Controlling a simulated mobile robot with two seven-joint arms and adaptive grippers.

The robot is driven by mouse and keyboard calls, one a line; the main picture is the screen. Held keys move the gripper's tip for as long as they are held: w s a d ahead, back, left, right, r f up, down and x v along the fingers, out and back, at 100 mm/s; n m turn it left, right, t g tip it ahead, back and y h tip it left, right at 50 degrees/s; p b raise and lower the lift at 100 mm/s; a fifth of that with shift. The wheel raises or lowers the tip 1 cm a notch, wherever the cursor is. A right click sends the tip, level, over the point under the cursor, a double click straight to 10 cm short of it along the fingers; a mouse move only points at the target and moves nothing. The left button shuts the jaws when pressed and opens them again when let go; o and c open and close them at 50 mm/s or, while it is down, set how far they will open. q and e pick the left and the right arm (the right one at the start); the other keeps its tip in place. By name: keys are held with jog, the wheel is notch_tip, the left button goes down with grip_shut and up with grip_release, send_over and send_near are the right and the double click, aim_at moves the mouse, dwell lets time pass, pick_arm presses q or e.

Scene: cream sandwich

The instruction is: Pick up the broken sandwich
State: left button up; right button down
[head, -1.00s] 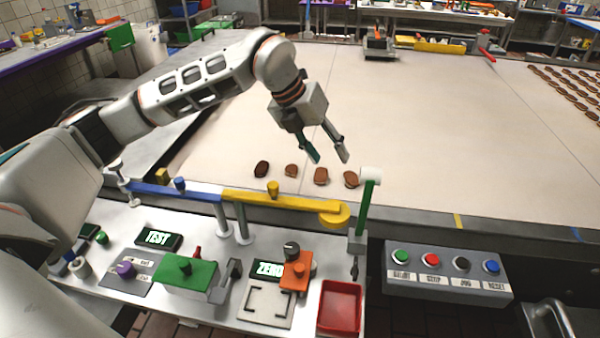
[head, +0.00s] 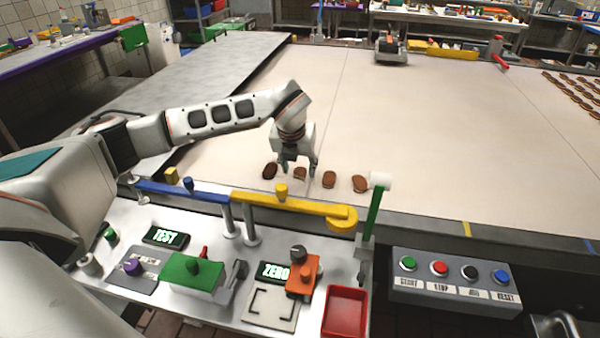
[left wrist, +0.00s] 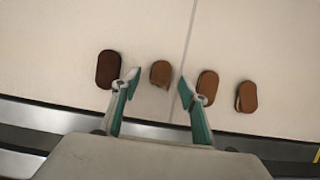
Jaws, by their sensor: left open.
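Several brown sandwiches lie in a row on the pale belt. The second from the left looks broken: this shorter sandwich (head: 300,173) has a ragged, paler near end, clearer in the left wrist view (left wrist: 160,73). My left gripper (head: 306,168) is open and low above it, pointing down. In the left wrist view, the open fingertips (left wrist: 158,85) are on either side of the broken sandwich, with gaps to both. The darkest sandwich (left wrist: 108,69) is just left of the left finger. Another sandwich (left wrist: 207,85) is close by the right finger. My right gripper is not in view.
A fourth-place sandwich (head: 359,184) lies at the row's right end, by a green post (head: 371,215) with a white top. A yellow bar (head: 285,203) and blue bar (head: 185,191) run along the belt's near edge.

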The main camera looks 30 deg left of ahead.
pick_arm(q)
jog(key=shift+w+f, duration=0.2)
jog(key=shift+f, duration=0.25)
jog(key=c, duration=0.8)
jog(key=shift+r, duration=0.1)
